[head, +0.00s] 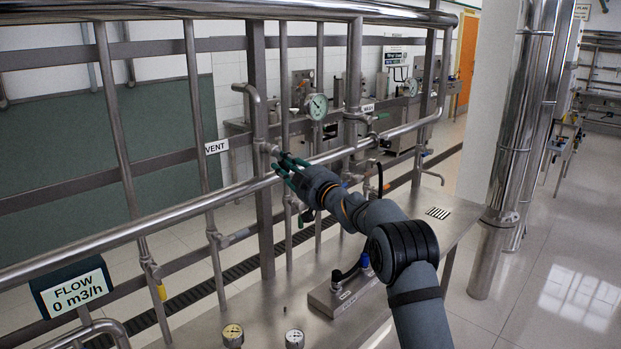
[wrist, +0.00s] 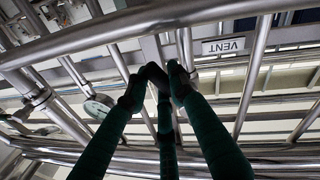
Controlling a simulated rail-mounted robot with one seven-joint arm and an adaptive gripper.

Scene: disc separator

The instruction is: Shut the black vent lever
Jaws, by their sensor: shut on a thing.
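My gripper (head: 284,168) reaches past the shiny horizontal rail to the pipework right of the white VENT label (head: 217,146). In the wrist view, its dark green fingers (wrist: 158,92) are shut on the black vent lever (wrist: 153,70), which shows as a small dark piece between the fingertips. The VENT label (wrist: 223,45) hangs to the right of the fingertips in that view. In the head view the lever is mostly hidden by my gripper, and its exact angle cannot be told.
The horizontal rail (head: 130,234) runs just beside my gripper, with vertical pipes around it. A round gauge (head: 316,106) sits up and to the right. A FLOW display (head: 74,287) is at lower left. The floor (head: 555,260) on the right is clear.

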